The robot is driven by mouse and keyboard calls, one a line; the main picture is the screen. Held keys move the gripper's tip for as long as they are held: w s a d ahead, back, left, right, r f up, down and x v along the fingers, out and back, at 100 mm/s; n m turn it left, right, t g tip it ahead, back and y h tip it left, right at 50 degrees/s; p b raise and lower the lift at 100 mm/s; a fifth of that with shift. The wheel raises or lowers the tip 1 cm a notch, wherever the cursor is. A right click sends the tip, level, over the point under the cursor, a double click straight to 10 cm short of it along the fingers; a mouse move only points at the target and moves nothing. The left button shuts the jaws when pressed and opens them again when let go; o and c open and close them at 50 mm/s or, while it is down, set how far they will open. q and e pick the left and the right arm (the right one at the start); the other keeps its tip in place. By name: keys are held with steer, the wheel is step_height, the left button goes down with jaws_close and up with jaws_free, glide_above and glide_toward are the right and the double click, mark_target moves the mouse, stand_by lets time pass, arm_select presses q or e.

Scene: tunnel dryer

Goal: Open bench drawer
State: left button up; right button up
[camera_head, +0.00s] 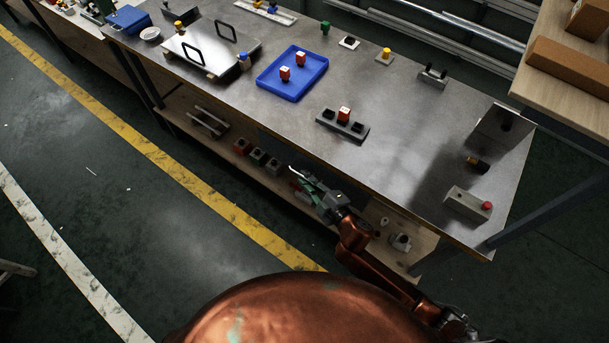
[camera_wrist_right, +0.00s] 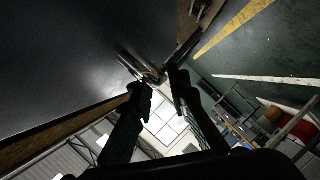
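The steel-topped bench (camera_head: 405,150) runs diagonally across the head view. The drawer front is not clear in that view; the bench's front edge and my right arm hide that area. My right gripper (camera_head: 294,180) is just below and in front of the bench edge. In the right wrist view its two fingers (camera_wrist_right: 160,84) are apart, with a gap between the tips. A thin metallic bar, perhaps the drawer handle (camera_wrist_right: 138,68), shows just beyond the tips; I cannot tell whether they touch it. My left gripper is not in view.
On the bench are a blue tray (camera_head: 263,84) with red blocks, a dark block holder (camera_head: 325,122) and a box with a red button (camera_head: 460,204). A lower shelf (camera_head: 224,146) holds small parts. The floor in front, with a yellow line (camera_head: 165,163), is clear.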

steer(key=shift+x, duration=0.8)
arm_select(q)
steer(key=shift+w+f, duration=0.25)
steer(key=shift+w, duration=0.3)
arm_select(e)
jaws_close()
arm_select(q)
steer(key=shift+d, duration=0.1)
